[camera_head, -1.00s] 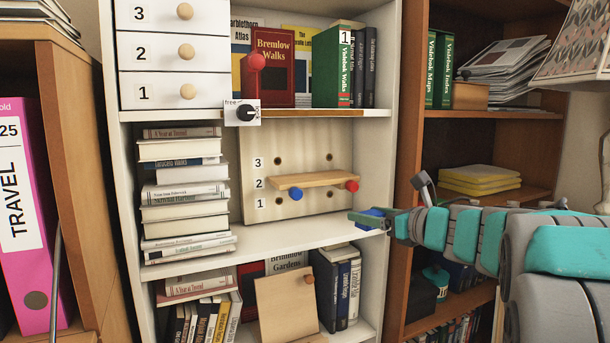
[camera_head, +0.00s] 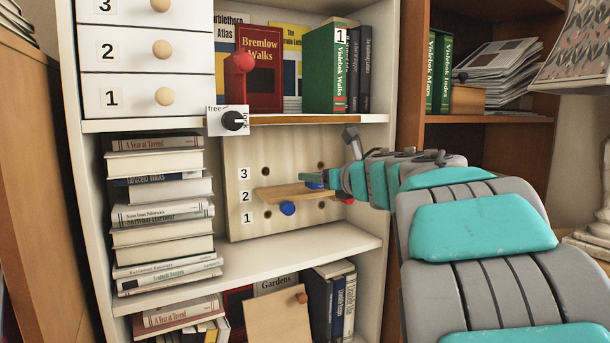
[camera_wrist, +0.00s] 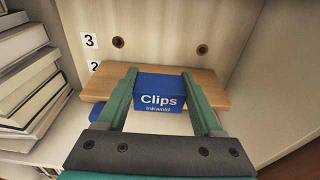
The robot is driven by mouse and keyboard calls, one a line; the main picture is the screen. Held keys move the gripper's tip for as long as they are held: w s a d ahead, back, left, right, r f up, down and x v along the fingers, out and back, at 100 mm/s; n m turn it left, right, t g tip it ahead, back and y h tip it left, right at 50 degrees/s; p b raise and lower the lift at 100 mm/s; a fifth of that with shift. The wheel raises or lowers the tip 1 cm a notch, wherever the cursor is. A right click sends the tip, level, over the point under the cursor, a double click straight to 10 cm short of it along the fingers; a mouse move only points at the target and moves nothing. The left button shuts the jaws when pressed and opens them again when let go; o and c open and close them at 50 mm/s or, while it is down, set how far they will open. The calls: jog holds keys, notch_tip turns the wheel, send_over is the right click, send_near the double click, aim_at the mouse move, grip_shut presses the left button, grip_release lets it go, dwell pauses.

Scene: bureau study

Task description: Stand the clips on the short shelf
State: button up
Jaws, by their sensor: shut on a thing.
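The blue box labelled Clips (camera_wrist: 160,95) is held between the two green fingers of my gripper (camera_wrist: 162,100). In the wrist view its label faces me and reads upright. The short wooden shelf (camera_head: 282,193) sits on a pegboard panel at the row marked 2, with a blue peg (camera_head: 287,208) under its left part. In the head view my gripper (camera_head: 314,180) and arm hide most of the box and the shelf's right end.
A stack of books (camera_head: 160,215) stands left of the panel (camera_head: 235,160). A wooden ledge (camera_head: 305,119) with a black knob (camera_head: 233,121) is above. The white bookcase board (camera_head: 300,255) below is mostly clear. Free peg holes show at rows 3 and 1.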

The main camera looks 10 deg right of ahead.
jog(key=shift+r+p+x, duration=0.15)
jog(key=shift+r+x, duration=0.05)
jog(key=shift+x, duration=0.9)
jog(key=shift+r+p+x, duration=0.15)
jog(key=shift+r+x, duration=0.1)
jog(key=shift+x, duration=0.8)
jog(key=x, duration=0.2)
jog(key=shift+w+a+f, duration=0.15)
jog(key=shift+w+f, duration=0.1)
jog(key=shift+f, duration=0.5)
jog(key=o, duration=1.4)
jog(key=shift+c, duration=0.2)
